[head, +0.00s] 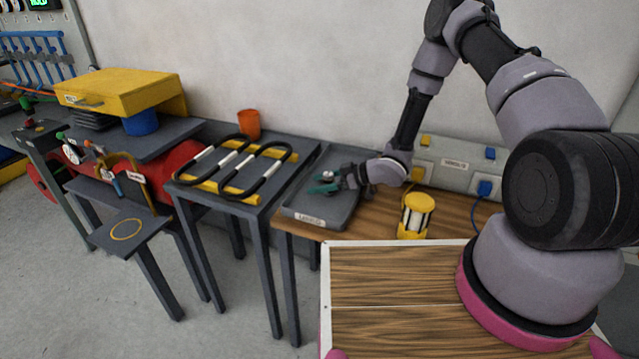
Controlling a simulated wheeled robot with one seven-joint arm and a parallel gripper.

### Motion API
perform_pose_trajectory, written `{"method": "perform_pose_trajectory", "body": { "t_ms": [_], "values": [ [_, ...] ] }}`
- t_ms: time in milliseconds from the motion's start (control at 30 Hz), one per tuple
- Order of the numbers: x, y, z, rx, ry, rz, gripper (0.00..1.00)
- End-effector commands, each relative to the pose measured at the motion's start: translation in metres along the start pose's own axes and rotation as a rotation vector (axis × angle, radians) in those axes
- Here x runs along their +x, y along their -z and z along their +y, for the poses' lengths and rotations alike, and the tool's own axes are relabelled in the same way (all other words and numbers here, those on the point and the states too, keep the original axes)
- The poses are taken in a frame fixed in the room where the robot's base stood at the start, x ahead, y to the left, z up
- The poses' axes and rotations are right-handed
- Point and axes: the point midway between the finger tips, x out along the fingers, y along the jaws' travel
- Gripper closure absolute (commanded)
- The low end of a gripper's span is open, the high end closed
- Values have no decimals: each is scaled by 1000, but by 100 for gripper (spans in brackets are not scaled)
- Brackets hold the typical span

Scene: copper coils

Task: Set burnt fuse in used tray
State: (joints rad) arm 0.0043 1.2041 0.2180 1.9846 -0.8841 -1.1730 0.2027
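A shallow dark grey tray (345,217) with a small white label on its front edge stands at the left end of the wooden bench. The label is too small to read surely. My gripper (325,184), with teal fingers, reaches in from the right and is low over the tray. A small pale, roundish bit (328,175) shows at the fingers; I cannot tell whether it is a fuse, or whether it is held or lies in the tray. The finger gap is too small to make out.
Left are a table with black coils (262,170) and an orange cup (249,123).

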Motion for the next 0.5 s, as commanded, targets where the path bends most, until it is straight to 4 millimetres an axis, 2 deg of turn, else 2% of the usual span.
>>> {"method": "perform_pose_trajectory", "body": {
  "t_ms": [267, 367, 500],
  "values": [
    [-1, 3, 0, -1, 1, 0, 24],
    [-13, 2, 1, 2, -2, -1, 24],
    [-41, 2, 1, 3, -5, -1, 24]
  ]
}}
